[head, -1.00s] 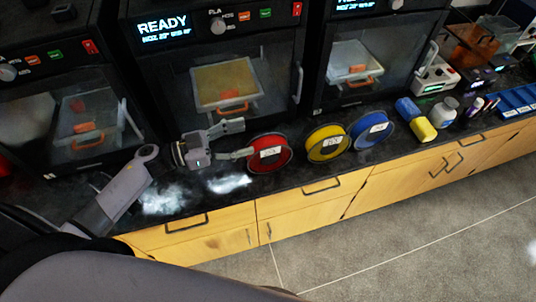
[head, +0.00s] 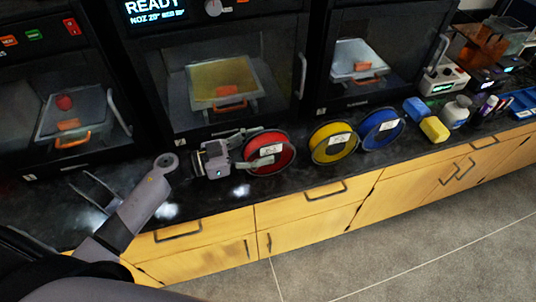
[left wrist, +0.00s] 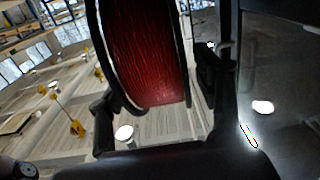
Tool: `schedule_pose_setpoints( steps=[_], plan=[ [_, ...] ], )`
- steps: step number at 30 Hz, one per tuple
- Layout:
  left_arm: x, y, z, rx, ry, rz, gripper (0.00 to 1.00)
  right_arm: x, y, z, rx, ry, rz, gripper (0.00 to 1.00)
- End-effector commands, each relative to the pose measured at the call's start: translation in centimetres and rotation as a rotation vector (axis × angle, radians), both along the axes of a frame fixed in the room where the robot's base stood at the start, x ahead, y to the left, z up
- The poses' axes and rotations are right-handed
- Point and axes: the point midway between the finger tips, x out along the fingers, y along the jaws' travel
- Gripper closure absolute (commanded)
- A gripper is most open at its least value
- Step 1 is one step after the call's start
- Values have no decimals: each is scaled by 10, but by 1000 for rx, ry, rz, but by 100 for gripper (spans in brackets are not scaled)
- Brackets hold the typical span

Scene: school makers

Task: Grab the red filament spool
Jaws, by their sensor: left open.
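The red filament spool (head: 268,152) stands upright on the dark counter in the head view, left of the yellow spool. My left gripper (head: 262,146) is at its left side, with one finger in front of the spool and the other behind it near its top. In the left wrist view the red spool (left wrist: 145,50) fills the space between my left gripper's fingers (left wrist: 155,90), seen edge-on with its dark flanges. The fingers are spread, with a gap visible on the right side; contact on the left side is unclear. My right gripper is in neither view.
A yellow spool (head: 334,142) and a blue spool (head: 379,129) stand just right of the red one. Black 3D printers (head: 235,80) line the back of the counter. A yellow block (head: 434,129) and white bottle (head: 457,111) are further right. The wooden drawers (head: 310,205) are below.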

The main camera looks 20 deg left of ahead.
Motion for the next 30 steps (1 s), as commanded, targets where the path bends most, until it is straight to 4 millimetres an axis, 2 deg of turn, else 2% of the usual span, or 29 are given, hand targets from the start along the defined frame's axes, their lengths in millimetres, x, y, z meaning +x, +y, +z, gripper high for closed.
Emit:
schedule_pose_setpoints(
  steps=[5, 13, 30],
  plan=[
    [13, -18, -1, -2, -1, 0, 39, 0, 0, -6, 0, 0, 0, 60],
    [14, -20, 0, 0, 0, 1, 39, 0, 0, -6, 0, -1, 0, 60],
    [14, -19, 0, 0, 0, 1, 77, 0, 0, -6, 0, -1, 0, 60]
  ],
)
